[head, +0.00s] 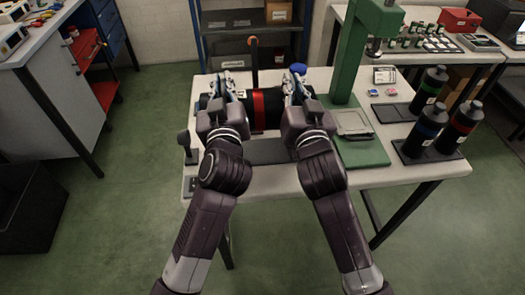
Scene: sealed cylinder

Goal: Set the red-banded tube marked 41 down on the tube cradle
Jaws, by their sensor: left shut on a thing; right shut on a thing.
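The red-banded tube (259,109) is a black cylinder lying level across the near side of the white table, with a white label left of its red band; its number is too small to read. My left gripper (221,96) is shut on the tube's left part. My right gripper (294,92) is shut on its right part. A dark flat plate (268,152) shows below the tube between my arms, seemingly the base of the tube cradle. The tube and grippers hide the rest, and I cannot tell whether the tube touches it.
A green press (352,60) stands right of the tube, with a clear flat box (353,122) on its base. A dark post (185,147) stands at the table's left edge.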

